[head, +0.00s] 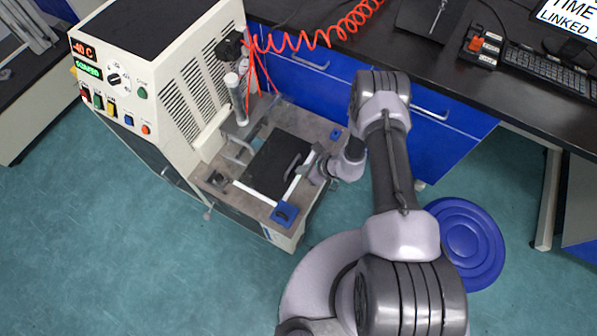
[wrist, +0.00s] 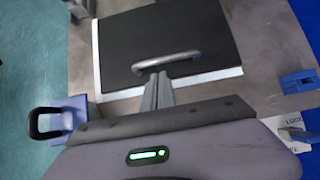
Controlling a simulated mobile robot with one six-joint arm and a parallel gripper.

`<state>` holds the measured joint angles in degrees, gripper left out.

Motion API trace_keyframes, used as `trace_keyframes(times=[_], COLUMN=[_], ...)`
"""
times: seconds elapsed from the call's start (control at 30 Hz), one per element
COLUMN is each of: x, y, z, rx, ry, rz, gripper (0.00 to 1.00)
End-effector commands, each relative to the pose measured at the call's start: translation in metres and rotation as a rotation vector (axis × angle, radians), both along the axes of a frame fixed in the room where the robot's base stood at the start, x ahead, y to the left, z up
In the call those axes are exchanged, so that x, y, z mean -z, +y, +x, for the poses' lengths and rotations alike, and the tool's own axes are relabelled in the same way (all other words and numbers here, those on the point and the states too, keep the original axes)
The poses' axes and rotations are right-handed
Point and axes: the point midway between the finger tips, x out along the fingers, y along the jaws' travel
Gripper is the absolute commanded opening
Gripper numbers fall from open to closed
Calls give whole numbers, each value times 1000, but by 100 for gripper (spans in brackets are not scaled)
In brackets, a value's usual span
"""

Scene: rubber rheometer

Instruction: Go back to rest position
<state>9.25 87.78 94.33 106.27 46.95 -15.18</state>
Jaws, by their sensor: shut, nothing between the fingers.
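My gripper (head: 308,165) is over the front deck of the rheometer (head: 190,95), close to the handle side of a black lid (head: 262,180). In the wrist view my gripper (wrist: 158,80) has its fingers together and empty, pointing at the metal handle (wrist: 182,58) of the black lid (wrist: 165,28). The fingertips look very near the handle; I cannot tell if they touch it. The lid lies flat on the deck with a white strip along its near edge.
Blue latch blocks sit at the deck corners, one at the front (head: 285,213) and one at the back (head: 335,134). A red coiled hose (head: 310,42) runs to the black bench (head: 440,80). A blue round lid (head: 465,245) is near my arm. Green floor lies open at lower left.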

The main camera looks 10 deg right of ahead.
Motion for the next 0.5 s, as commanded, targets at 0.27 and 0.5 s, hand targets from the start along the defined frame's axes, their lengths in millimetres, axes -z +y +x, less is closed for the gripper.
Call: trace_keyframes(times=[0.27, 0.5], x=[-63, -81], y=[-45, -59], z=[-24, -36], rx=[3, -1], ry=[0, 1], rz=[0, 0], gripper=[0, 0])
